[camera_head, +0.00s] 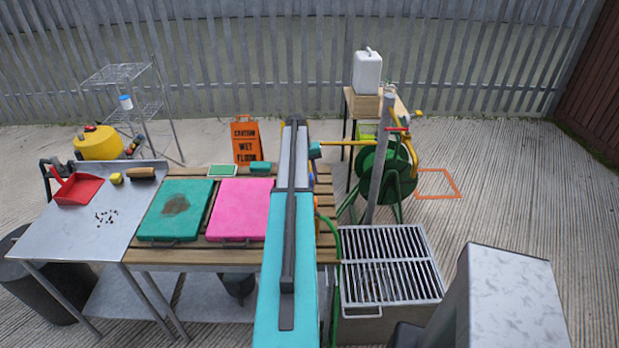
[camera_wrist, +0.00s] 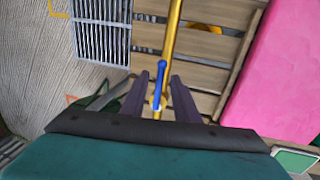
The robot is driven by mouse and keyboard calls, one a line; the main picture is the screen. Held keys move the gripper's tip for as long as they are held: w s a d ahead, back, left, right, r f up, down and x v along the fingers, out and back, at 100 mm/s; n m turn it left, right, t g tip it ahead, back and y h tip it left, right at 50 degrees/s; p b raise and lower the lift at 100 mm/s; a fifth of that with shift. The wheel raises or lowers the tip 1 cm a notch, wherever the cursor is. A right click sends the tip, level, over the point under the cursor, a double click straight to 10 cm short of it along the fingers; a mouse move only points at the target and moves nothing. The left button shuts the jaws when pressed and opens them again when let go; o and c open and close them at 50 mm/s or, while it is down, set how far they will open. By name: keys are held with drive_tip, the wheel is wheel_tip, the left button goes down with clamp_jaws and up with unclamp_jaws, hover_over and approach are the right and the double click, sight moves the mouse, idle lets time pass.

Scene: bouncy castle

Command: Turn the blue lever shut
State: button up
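The blue lever (camera_wrist: 160,82) shows in the wrist view beside a yellow pipe (camera_wrist: 174,38) above the slatted table. It points along the picture's height, roughly in line with the pipe. My gripper (camera_wrist: 161,78) has its two dark purple fingers apart, one on each side of the lever, with gaps visible. I cannot tell how far the fingertips stand above it. In the head view my arm hides most of the gripper and the lever.
The slatted table (camera_head: 190,255) bears a green mat (camera_head: 190,225) and a pink mat (camera_head: 240,208). A metal grate (camera_head: 390,265) stands right of my arm. A green hose (camera_head: 337,240), a post (camera_head: 380,165) and a green reel (camera_head: 375,165) are close by.

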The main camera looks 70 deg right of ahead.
clamp_jaws()
idle(1.4)
